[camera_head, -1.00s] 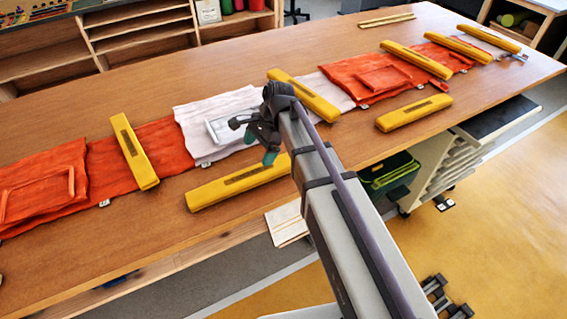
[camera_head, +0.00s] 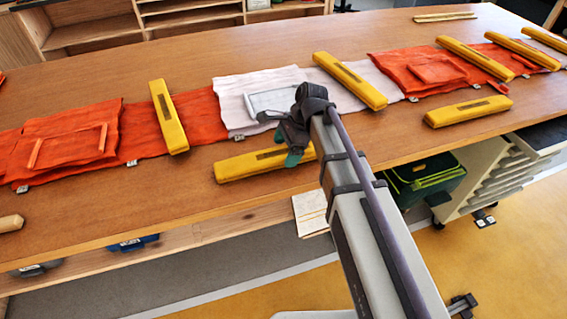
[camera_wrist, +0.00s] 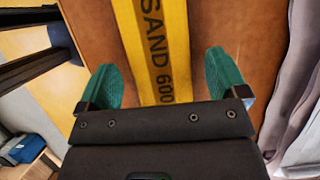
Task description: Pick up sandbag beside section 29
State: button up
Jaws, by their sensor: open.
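A yellow sandbag (camera_head: 245,165) lies on the table's near side, in front of the white cloth section (camera_head: 235,98). In the wrist view the yellow sandbag (camera_wrist: 160,45) bears the print "SAND 600" and runs between my green fingers. My gripper (camera_wrist: 164,75) is open, one finger on each side of it, with no contact visible. In the head view my gripper (camera_head: 292,145) is over the bag's right end and hides part of it. Small tags (camera_head: 132,163) along the cloth are too small to read, so I cannot tell which section is 29.
Other yellow sandbags lie across the cloth strip, one at left (camera_head: 170,118) and one just right of my gripper (camera_head: 350,80). Another (camera_head: 468,111) lies at the right front. Orange sections (camera_head: 70,142) cover the left. A green bin (camera_head: 425,180) stands under the table.

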jog(key=b+x, duration=0.1)
jog(key=x, duration=0.1)
jog(key=shift+f, duration=0.35)
jog(key=shift+s+r, duration=0.1)
jog(key=shift+r, duration=0.15)
jog(key=shift+p, duration=0.3)
jog(key=c, duration=1.4)
